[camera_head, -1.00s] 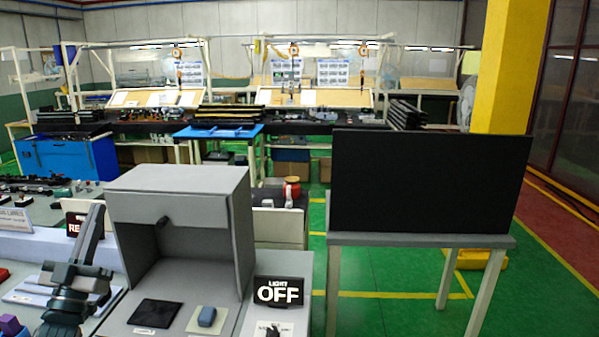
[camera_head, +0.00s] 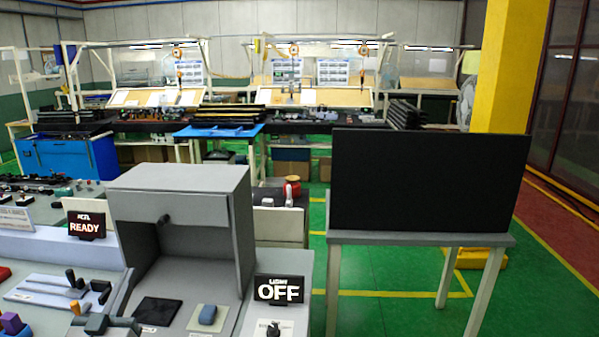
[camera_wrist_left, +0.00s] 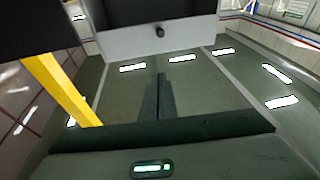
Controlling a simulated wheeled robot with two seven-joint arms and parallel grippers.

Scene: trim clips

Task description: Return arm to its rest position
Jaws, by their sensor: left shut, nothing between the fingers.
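My left gripper (camera_head: 98,324) shows only in part at the bottom left edge of the head view, low in front of the grey bench. In the left wrist view its two dark fingers (camera_wrist_left: 164,82) are together with nothing between them, seen against a ceiling with bright lamps. The rest of the left arm is mostly cut off by the frame. My right gripper is in neither view.
A grey booth (camera_head: 184,185) with a knob stands on the bench, right of the gripper. Signs read "READY" (camera_head: 86,226) and "OFF" (camera_head: 279,290). A black panel (camera_head: 428,182) stands on a table.

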